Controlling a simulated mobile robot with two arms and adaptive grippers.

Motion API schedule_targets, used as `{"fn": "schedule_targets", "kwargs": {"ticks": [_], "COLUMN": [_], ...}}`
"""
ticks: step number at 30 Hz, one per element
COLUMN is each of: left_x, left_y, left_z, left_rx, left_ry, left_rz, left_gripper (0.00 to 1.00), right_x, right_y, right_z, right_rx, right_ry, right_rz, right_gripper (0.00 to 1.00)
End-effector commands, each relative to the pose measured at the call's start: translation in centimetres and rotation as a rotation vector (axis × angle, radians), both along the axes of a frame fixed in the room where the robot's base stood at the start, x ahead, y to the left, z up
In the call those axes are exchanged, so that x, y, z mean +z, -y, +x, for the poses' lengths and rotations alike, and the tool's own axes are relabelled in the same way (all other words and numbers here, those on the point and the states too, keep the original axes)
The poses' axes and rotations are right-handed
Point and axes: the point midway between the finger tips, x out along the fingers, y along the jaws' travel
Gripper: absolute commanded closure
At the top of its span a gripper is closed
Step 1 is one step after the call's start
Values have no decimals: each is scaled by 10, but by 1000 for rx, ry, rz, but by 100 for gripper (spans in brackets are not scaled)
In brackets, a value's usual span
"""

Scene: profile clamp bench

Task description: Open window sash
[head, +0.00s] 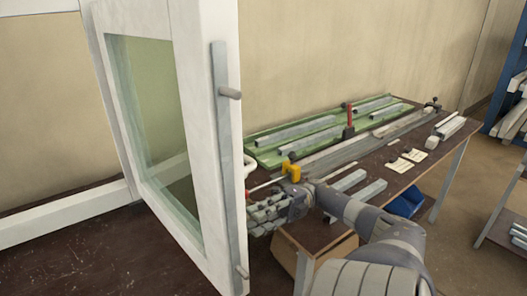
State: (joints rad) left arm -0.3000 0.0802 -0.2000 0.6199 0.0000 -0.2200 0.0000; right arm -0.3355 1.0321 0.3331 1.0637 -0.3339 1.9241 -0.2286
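The white-framed window sash (196,112) with a greenish pane (158,110) stands swung out from the white frame (60,217) at left. A grey strip (221,130) runs down its free edge, with a peg (230,93) near the top and another near the bottom. A white curved piece (249,167) shows just past that edge; it may be a handle. My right gripper (264,213) is close beside the sash's free edge, low down. Its fingertips are partly hidden, so contact and opening are unclear. My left gripper is not in view.
A workbench (402,178) behind my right arm carries a green mat (268,154), metal profiles, a yellow clamp (290,171) and a red-handled clamp (349,117). A blue bin (405,203) is under it. A blue rack (511,85) stands far right.

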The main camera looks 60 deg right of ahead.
Motion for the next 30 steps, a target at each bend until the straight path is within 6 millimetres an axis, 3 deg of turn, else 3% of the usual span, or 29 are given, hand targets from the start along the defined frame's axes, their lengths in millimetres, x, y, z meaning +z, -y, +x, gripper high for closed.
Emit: {"fn": "schedule_targets", "kwargs": {"ticks": [6, 25, 30], "left_x": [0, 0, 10], "left_y": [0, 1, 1], "left_z": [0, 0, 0], "left_rx": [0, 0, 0], "left_ry": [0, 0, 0], "left_rz": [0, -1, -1], "left_gripper": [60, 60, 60], "right_x": [-2, -3, 8], "right_y": [11, 12, 12], "right_z": [-4, -4, -4], "right_rx": [0, 0, 1], "right_ry": [-1, -1, -1], "right_rz": [-1, 0, 0], "right_gripper": [71, 71, 71]}}
